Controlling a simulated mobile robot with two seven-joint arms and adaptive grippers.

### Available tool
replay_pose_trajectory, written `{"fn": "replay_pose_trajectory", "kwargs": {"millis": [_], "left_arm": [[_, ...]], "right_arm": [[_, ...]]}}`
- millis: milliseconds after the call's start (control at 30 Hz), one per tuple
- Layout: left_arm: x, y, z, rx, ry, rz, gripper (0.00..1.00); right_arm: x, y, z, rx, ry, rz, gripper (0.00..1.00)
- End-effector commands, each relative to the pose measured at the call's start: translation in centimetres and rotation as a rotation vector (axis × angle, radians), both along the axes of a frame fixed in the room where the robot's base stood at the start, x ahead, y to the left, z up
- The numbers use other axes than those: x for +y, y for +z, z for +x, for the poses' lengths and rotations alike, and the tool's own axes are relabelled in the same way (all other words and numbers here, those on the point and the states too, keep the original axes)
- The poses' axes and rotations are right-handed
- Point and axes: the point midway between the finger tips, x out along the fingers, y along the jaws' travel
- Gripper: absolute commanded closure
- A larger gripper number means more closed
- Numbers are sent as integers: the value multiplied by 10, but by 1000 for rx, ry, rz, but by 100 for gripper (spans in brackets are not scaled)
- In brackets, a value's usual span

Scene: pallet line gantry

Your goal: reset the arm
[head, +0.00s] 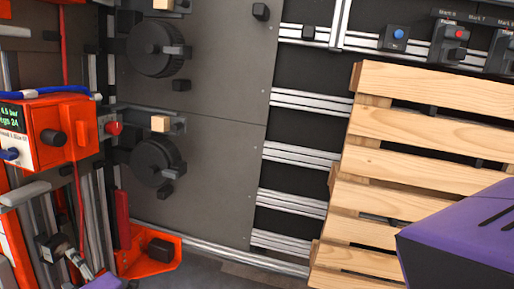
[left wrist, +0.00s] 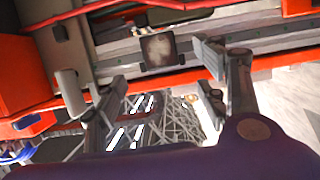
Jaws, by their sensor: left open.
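My left gripper (head: 62,254) is low at the left edge of the head view, beside the orange and grey frame, with a bit of my purple arm below it. In the left wrist view the two grey fingers of my left gripper (left wrist: 140,76) are spread wide apart. Nothing is held between them. A grey rail with a square plate (left wrist: 157,50) lies beyond the fingers. A large purple part of my own body covers the lower right of the head view. My right gripper does not show.
An orange control box (head: 62,130) with a green display stands just above my left gripper. An orange bracket (head: 150,255) sits low to its right. Black round knobs (head: 155,162) stick out of the grey panel (head: 225,150). A wooden pallet (head: 415,120) leans at the right.

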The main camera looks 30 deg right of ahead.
Motion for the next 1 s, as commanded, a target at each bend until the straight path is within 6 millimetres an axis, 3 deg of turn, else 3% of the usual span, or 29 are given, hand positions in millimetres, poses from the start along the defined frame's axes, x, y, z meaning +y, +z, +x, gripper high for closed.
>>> {"fn": "replay_pose_trajectory", "kwargs": {"millis": [633,733,833,933,1000], "left_arm": [[-7,1,3,-11,-25,-12,34],[-30,16,17,-29,-138,42,34],[-68,33,25,-8,-324,172,34],[-106,28,4,102,-536,339,34],[-125,13,-25,219,-670,454,34]], "right_arm": [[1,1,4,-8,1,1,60],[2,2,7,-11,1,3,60],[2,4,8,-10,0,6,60],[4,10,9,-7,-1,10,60],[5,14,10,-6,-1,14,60]]}}
